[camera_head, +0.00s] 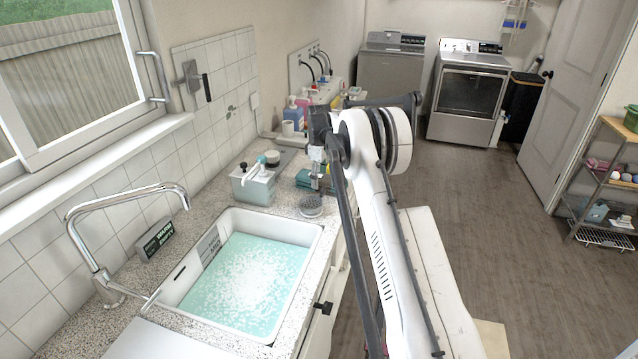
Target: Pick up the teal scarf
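A teal folded cloth (303,179), which looks like the scarf, lies on the speckled counter beyond the sink. It is small in view and partly hidden behind my gripper. My gripper (317,188) points down over the counter at the cloth's near side. I cannot tell whether it touches the cloth, or whether its fingers are open or shut.
A sink (250,270) with foamy teal water is at the near left, with a chrome faucet (125,200). A grey dispenser box (253,185) and a round grey dish (311,206) stand near my gripper. Bottles (297,108) stand farther back.

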